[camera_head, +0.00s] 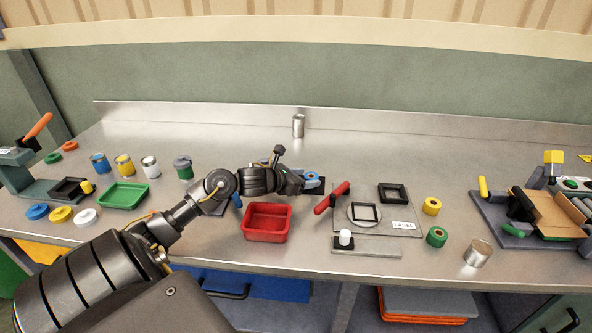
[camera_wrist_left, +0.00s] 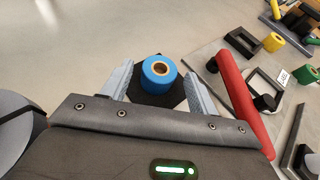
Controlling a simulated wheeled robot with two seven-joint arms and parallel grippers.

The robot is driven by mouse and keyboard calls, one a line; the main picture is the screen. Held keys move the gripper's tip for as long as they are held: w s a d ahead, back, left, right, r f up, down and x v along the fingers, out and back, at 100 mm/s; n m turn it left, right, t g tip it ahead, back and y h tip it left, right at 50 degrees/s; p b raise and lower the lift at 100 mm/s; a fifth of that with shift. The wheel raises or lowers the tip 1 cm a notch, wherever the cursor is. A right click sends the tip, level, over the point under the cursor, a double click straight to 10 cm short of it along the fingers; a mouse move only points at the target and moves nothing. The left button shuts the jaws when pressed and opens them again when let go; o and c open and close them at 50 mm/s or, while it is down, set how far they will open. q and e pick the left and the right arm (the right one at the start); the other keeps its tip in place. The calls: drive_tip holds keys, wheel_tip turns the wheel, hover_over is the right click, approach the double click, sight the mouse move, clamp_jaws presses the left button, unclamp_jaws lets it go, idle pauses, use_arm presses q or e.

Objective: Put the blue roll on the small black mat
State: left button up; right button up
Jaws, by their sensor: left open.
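The blue roll (camera_wrist_left: 158,74) stands upright on the small black mat (camera_wrist_left: 176,98) in the left wrist view, its brown core facing up. In the head view the blue roll (camera_head: 311,176) shows just past my left gripper, on the black mat (camera_head: 318,189). My left gripper (camera_head: 302,180) reaches in from the left, low over the mat. In the wrist view its two grey-blue fingers (camera_wrist_left: 159,85) are open, one on each side of the roll, with a visible gap on the right; contact on the left cannot be told. My right gripper is not in view.
A red lever handle (camera_head: 332,198) stands close to the right of the mat. A red tray (camera_head: 268,222) lies in front of it. A plate with black frames (camera_head: 392,193) is farther right. The bench behind the mat is clear except for a metal can (camera_head: 298,126).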

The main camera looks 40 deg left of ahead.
use_arm(q)
drive_tip(key=b+v, duration=0.1)
drive_tip(key=v, duration=0.9)
drive_tip(key=shift+s+b, duration=0.35)
drive_tip(key=shift+b, duration=0.05)
drive_tip(key=shift+s+a+r, duration=0.15)
drive_tip(key=shift+s+r, duration=0.25)
drive_tip(key=shift+s, duration=0.2)
drive_tip(key=shift+f, duration=0.1)
